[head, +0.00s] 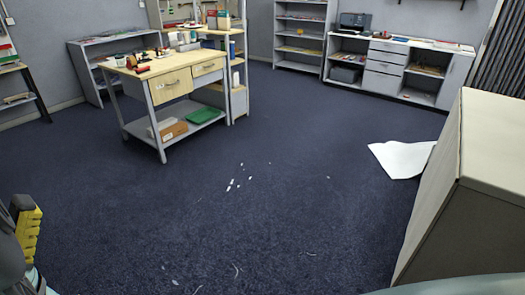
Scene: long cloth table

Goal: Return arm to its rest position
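No gripper fingers can be made out in the head view. A dark grey rounded part with a black end and a yellow ridged piece (28,236) shows at the lower left edge, cut off by the frame. I cannot tell whether the yellow piece belongs to my arm or is a separate thing. The rest of my arm is not identifiable.
A workbench (145,75) with small items and a lower shelf stands at the back left. Shelves and a cabinet (385,80) line the back wall. A large beige box (480,190) stands close at right beside a white sheet (400,158). The middle carpet is open, with small white scraps (238,183).

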